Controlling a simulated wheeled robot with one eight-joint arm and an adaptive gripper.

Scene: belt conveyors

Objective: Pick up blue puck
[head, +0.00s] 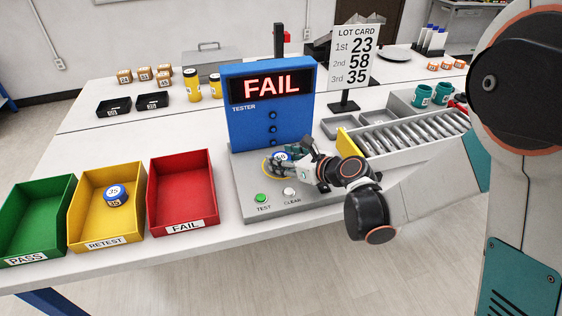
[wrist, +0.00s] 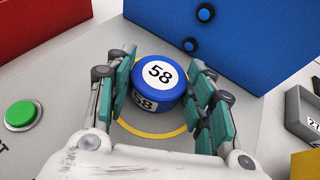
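A blue puck (wrist: 158,82) with a white label reading 58 lies on the grey tester plate (wrist: 60,75), inside a yellow ring. In the head view the puck (head: 282,157) is partly hidden by my gripper. My gripper (wrist: 164,88) is open, with its green-padded fingers on either side of the puck. A gap shows at the left finger; the right finger is very close to the puck, and I cannot tell if it touches. The blue tester (head: 270,110) stands behind and reads FAIL. Another blue puck (head: 115,195), marked 35, lies in the yellow RETEST bin (head: 80,225).
A green PASS bin (head: 30,250) and a red FAIL bin (head: 182,205) flank the RETEST bin. A green button (head: 261,198) and a white button (head: 290,192) sit at the plate's front. A roller conveyor (head: 405,135) lies right, and a lot card (head: 353,60) stands behind it.

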